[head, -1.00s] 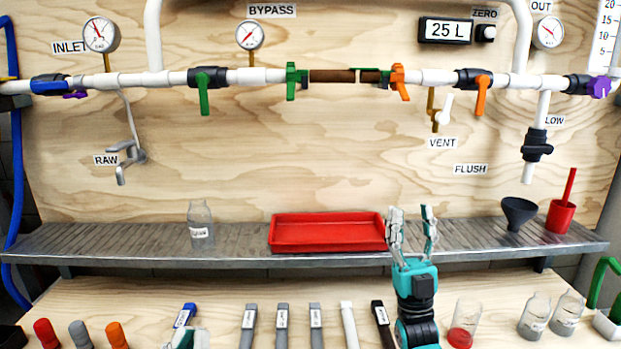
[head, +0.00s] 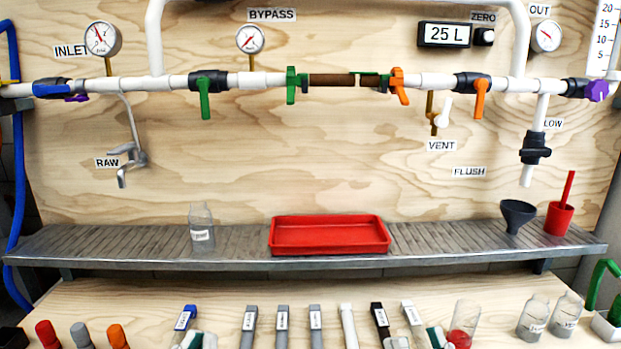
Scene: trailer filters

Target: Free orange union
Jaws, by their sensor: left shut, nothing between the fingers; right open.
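A green union (head: 291,86) stands at the filter's left end. No gripper touches the orange union. My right gripper (head: 417,339) is open at the bottom edge, far below the union, beside a pale labelled stick (head: 412,313); it is mostly cut off. My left gripper (head: 196,341) is shut and empty at the bottom edge, close to a blue-ended stick (head: 185,317).
A red tray (head: 330,251) lies on the grey shelf below the pipe, with a bottle (head: 201,230) to its left and a black funnel (head: 517,214) and red cup (head: 560,217) to its right. An orange-handled valve (head: 480,97) is right of the union. Board space below the union is clear.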

